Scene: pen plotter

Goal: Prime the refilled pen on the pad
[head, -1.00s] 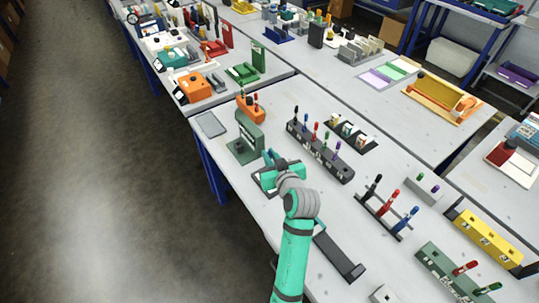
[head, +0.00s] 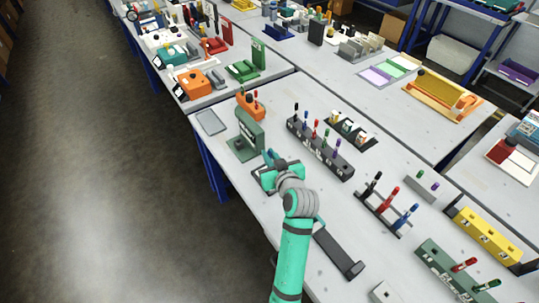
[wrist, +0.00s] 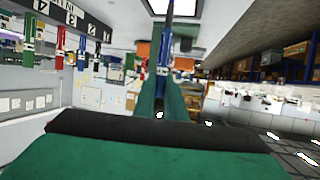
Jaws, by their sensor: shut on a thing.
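My gripper (head: 269,163) is shut on a blue pen (wrist: 163,48), with its green fingers on either side of it in the wrist view. The wrist picture looks upside down, with the table along its top. The pen runs up to a white pad with a dark border (wrist: 184,7), which is cut by the top edge. In the head view the dark-edged pad (head: 258,188) lies beneath my gripper, mostly hidden by it. The pen's tip is out of view, so I cannot tell whether it touches the pad.
A green stand (head: 249,130) and an orange block (head: 249,105) are just beyond the pad. A black rack (head: 320,150) of several colored pens stands to the right. A flat grey plate (head: 211,122) lies at the table's left edge. A long black piece (head: 338,251) lies nearer.

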